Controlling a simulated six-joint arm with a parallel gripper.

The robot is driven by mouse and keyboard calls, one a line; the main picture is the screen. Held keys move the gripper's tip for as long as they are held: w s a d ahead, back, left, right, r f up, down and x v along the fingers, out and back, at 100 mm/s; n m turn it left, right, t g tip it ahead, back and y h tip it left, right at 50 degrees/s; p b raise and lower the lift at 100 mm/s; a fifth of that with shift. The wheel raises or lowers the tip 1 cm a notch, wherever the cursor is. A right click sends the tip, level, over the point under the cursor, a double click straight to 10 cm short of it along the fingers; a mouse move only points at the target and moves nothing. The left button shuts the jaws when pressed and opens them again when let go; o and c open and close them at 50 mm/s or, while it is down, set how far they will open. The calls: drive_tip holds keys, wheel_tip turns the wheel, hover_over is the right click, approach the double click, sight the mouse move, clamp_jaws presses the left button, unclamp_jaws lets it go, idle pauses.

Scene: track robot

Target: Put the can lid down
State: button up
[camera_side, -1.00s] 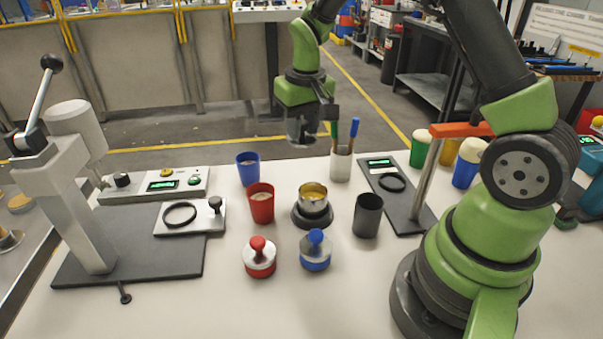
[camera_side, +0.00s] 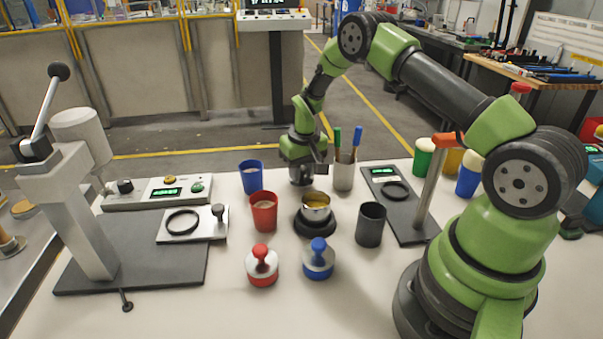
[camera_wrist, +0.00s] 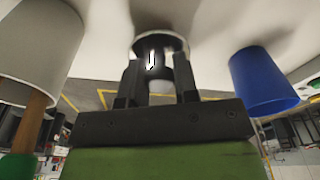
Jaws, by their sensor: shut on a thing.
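My gripper (camera_side: 303,177) is low over the back of the table, between the blue cup (camera_side: 251,177) and the pen holder (camera_side: 343,172). In the wrist view its fingers (camera_wrist: 158,80) are shut on a dark piece with a round, light-rimmed disc, which appears to be the can lid (camera_wrist: 174,40). The disc is close to the white table surface; I cannot tell if it touches. In the side view the lid is too small and shaded to make out. The open metal can (camera_side: 316,205) with yellowish contents stands on a round black base in front of my gripper.
A red cup (camera_side: 263,212) and a dark cup (camera_side: 370,225) flank the can. Red-knobbed (camera_side: 262,268) and blue-knobbed (camera_side: 318,262) pieces stand in front. A lever press (camera_side: 75,190) is at left, a scale plate (camera_side: 405,215) at right.

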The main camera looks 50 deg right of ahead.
drive_tip(key=shift+f, duration=0.45)
drive_tip(key=o, duration=0.9)
drive_tip(key=shift+f, duration=0.15)
